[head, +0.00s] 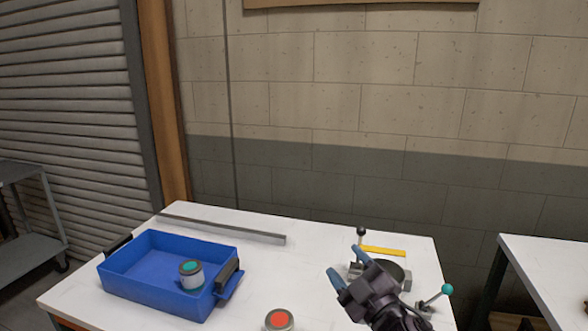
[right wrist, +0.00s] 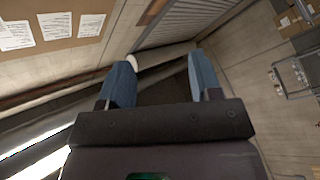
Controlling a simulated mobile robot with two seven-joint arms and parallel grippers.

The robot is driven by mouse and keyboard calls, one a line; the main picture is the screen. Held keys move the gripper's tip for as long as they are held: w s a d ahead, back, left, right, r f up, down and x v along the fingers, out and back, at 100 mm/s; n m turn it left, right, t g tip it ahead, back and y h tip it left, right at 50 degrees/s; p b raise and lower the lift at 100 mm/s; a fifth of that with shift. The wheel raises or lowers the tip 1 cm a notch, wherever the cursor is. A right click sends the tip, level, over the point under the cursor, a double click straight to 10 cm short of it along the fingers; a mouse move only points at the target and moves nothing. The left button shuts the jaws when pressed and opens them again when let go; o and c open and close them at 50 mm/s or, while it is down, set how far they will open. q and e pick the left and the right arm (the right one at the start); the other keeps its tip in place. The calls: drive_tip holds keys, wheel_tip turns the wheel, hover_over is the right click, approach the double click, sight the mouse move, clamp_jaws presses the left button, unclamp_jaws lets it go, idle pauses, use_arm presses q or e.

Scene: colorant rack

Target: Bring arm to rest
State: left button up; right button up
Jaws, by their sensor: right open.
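My right gripper (head: 347,266) is raised at the right side of the white table, in front of a dark round device. Its two blue fingers are apart with nothing between them. The right wrist view also shows the open fingers (right wrist: 160,85), with only wall, shutter and floor beyond them. My left gripper is not in view. A can with a teal lid (head: 191,274) stands upright in the blue bin (head: 130,287). A can with a red-orange lid (head: 279,319) is at the table's front edge of the view, partly cut off.
The white table (head: 240,290) holds a grey bar (head: 222,229) at the back and a yellow-handled piece (head: 383,251). A lever with a teal knob (head: 447,290) is right of my gripper. Another white table (head: 550,265) stands at right, a grey cart (head: 30,240) at left.

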drive_tip(key=s+d+f+m+g+h, duration=0.2)
drive_tip(key=s+d+f+m+h, duration=0.3)
drive_tip(key=d+f+m+h, duration=0.3)
drive_tip(key=s+d+f+m+g+h, duration=0.1)
drive_tip(key=s+d+f+m+g, duration=0.25)
drive_tip(key=s, duration=0.55)
drive_tip(key=s+d+f+m+g+h, duration=0.1)
drive_tip(key=s+d+f+g, duration=0.2)
drive_tip(key=s+f+g, duration=0.5)
drive_tip(key=s+d+f+m+g, duration=0.1)
drive_tip(key=s+d+f+m, duration=0.15)
drive_tip(key=s, duration=0.85)
drive_tip(key=w+f+t+b, duration=0.3)
drive_tip(key=f, duration=0.5)
drive_tip(key=w+f+n+t+b, duration=0.1)
drive_tip(key=w+f+t+b, duration=0.3)
drive_tip(key=f, duration=0.4)
drive_tip(key=shift+f+n, duration=0.25)
drive_tip(key=shift+n, duration=0.05)
drive_tip(key=shift+w, duration=0.1)
